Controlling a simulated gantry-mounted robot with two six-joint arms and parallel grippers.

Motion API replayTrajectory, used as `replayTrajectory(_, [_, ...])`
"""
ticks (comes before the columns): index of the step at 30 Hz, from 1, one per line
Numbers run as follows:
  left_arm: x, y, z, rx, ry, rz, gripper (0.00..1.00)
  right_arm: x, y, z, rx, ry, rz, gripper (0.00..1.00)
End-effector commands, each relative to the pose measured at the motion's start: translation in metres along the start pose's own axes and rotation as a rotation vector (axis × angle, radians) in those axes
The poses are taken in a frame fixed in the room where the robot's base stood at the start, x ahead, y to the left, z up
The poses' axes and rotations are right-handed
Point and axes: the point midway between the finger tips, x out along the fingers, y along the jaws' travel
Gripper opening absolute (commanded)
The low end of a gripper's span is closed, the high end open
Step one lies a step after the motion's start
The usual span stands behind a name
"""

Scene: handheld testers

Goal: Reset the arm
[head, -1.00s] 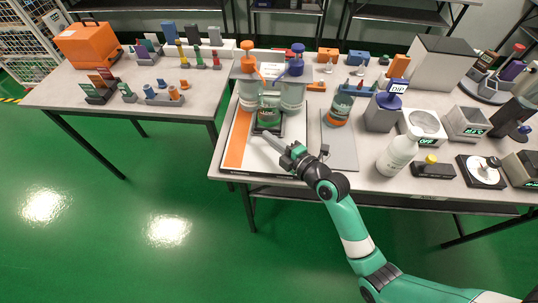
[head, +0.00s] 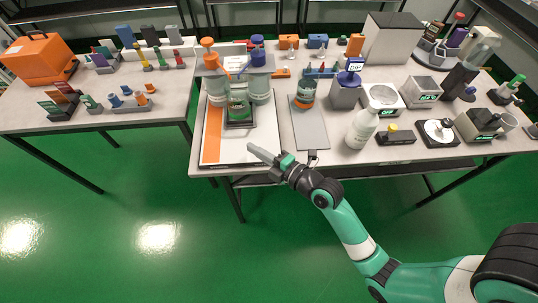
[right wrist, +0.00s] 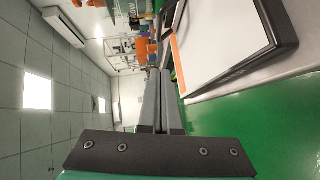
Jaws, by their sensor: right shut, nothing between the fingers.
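My right gripper (head: 252,150) is shut and empty. In the head view its fingers show in front of the green handheld tester (head: 238,108), over the front part of the white and orange board (head: 211,135). The fingers are apart from the tester, which sits in a dark holder on the board. In the right wrist view the closed fingers (right wrist: 160,80) point away from the camera, with the board (right wrist: 220,45) to their right and green floor beyond. My left gripper is not in view.
A weighing device (head: 438,130) and several small boxes stand further right. A second table (head: 110,112) with an orange case (head: 40,58) is at left. The floor in front is clear.

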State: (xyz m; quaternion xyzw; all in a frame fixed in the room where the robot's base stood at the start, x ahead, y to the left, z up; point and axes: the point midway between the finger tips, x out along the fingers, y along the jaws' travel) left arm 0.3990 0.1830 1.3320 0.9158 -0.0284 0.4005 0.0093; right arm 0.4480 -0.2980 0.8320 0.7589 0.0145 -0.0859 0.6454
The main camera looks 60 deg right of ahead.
Motion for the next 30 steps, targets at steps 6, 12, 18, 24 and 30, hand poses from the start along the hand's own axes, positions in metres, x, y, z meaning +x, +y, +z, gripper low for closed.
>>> replayTrajectory(6, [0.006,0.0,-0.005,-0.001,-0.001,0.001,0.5,-0.043,0.001,0.0,0.001,-0.001,0.001,0.0])
replayTrajectory(12, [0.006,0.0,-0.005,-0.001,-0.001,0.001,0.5,-0.053,0.001,0.0,0.0,0.001,0.004,0.0])
replayTrajectory(18, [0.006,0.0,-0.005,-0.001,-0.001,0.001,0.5,-0.053,0.002,-0.001,0.0,0.002,0.005,0.0])
replayTrajectory(24, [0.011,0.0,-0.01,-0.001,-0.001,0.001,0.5,-0.052,0.01,-0.009,-0.005,0.02,0.008,0.0])
replayTrajectory(30, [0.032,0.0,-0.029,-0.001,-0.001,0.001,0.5,-0.026,0.113,-0.056,-0.067,0.131,0.164,0.0])
